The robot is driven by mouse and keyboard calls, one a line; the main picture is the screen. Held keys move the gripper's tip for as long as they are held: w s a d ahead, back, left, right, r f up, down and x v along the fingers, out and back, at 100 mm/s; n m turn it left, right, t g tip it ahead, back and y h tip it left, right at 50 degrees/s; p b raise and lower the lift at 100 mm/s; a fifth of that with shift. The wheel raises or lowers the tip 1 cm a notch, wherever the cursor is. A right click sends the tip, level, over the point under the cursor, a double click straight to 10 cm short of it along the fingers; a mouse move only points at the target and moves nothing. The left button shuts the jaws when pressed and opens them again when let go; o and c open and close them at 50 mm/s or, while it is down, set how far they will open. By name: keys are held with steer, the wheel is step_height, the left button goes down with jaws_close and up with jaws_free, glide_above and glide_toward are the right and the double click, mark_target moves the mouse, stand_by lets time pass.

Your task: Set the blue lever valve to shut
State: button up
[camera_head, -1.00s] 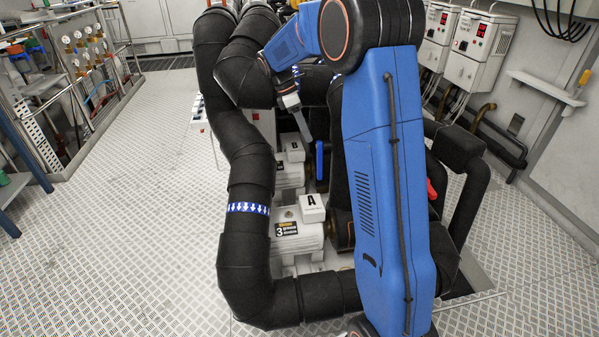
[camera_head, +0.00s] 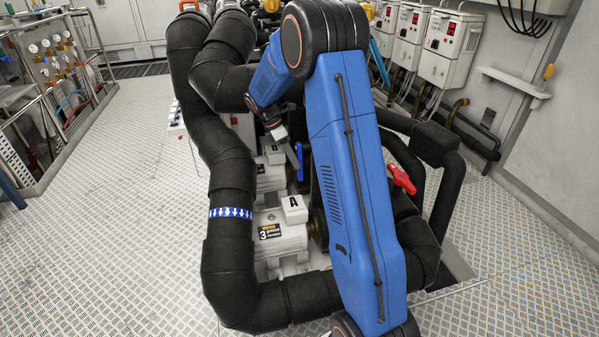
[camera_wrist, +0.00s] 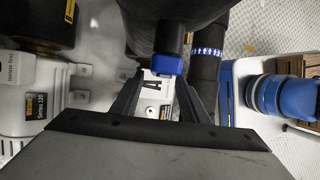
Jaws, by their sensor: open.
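The blue lever (camera_head: 299,162) stands beside the pumps, partly covered by my arm in the head view. In the wrist view the blue lever end (camera_wrist: 167,65) shows just beyond my fingertips, roughly between them. My gripper (camera_wrist: 160,82) is open, with its dark fingers spread and nothing held. In the head view my gripper (camera_head: 293,154) points down close to the lever's left side. I cannot tell whether it touches the lever. The valve body under the lever is hidden, so its setting is not clear.
A white pump marked A (camera_head: 280,240) sits below the lever. A thick black pipe (camera_head: 230,250) with a blue arrow band bends around it on the left. A red lever (camera_head: 402,180) is to the right, near more black pipes. Open floor (camera_head: 110,240) lies left.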

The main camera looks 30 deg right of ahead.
mark_target(300, 171)
steer(key=shift+x, duration=3.15)
steer(key=shift+c, duration=0.6)
jaws_close()
